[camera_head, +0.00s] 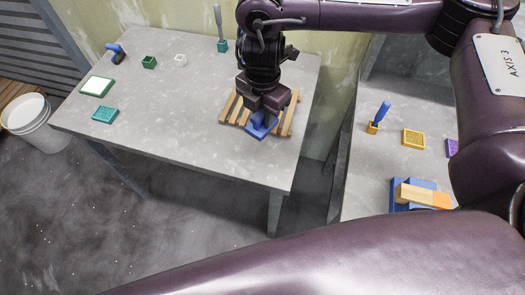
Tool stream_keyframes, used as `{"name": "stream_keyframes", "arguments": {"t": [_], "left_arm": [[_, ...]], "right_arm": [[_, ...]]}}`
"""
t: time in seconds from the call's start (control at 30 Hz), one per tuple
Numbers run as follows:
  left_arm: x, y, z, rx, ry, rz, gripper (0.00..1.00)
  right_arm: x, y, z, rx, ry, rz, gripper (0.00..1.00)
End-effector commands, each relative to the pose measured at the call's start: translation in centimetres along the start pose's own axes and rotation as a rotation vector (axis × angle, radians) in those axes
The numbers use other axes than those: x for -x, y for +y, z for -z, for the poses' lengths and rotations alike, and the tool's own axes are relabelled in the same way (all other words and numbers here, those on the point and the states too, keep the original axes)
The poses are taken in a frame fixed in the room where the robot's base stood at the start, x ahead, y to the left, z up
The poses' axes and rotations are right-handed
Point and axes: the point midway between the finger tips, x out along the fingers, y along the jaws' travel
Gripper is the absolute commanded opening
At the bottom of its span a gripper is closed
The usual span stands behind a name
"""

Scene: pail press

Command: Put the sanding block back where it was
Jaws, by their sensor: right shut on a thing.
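My right gripper (262,106) points down over the wooden slatted rack (286,121) on the left table. It is shut on a blue block (259,129), which looks like the sanding block, though the jaws hide its upper part. The block is over the front part of the rack; I cannot tell whether it touches the slats. My left gripper is not in view.
The grey left table (190,120) holds a green-framed white pad (97,86), a teal tray (105,115), small cups and a brush in a teal holder (222,45). A white pail (28,115) stands left. The right table (385,155) holds yellow and blue items.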

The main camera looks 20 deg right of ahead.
Motion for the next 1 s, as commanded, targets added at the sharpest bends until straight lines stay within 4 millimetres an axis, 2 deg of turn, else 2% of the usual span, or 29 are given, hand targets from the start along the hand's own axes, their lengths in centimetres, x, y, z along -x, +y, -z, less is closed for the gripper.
{"name": "stream_keyframes", "arguments": {"t": [0.03, 0.4, 0.5, 0.67, 0.83, 1.0], "left_arm": [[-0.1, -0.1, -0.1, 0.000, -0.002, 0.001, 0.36], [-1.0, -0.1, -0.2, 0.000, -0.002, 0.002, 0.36], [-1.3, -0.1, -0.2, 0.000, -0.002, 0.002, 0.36], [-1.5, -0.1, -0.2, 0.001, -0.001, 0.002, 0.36], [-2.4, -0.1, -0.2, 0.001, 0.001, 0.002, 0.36], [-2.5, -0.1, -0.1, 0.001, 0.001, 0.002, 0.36]], "right_arm": [[-1.6, -0.1, 0.1, -0.004, 0.007, 0.006, 0.01], [-10.6, -0.1, 0.1, -0.007, 0.005, 0.004, 0.01], [-12.0, 0.0, 0.1, -0.006, 0.003, 0.001, 0.01], [-13.2, 0.0, 0.0, -0.004, 0.001, 0.000, 0.01], [-15.8, -0.1, 0.1, -0.006, 0.003, 0.002, 0.01], [-16.6, 0.0, 0.0, -0.004, 0.000, -0.001, 0.01]]}}
